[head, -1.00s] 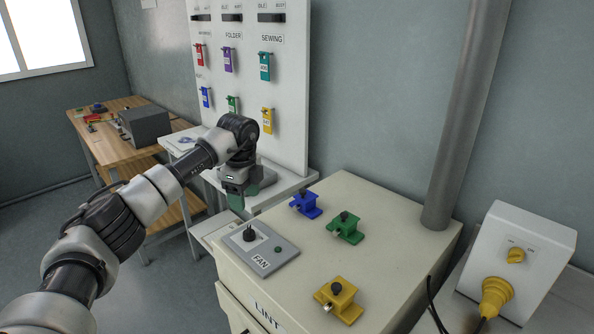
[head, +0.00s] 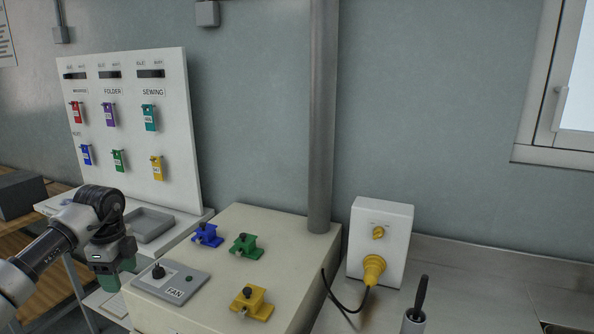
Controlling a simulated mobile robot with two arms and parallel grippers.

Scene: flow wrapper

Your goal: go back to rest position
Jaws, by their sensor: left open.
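My left gripper (head: 121,274) is in the head view at lower left. It points down beside the left edge of the cream cabinet, left of the grey FAN control plate (head: 170,283). It is open, and I see nothing held in it. My left arm comes in from the left edge. My right gripper is not in the picture.
The cream cabinet (head: 285,268) carries blue (head: 207,235), green (head: 244,245) and yellow (head: 252,302) clamp-like blocks. A white tag board (head: 135,190) stands behind a grey tray (head: 150,224). A grey pipe (head: 322,130) rises behind. A white box (head: 380,225) with a yellow plug stands right.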

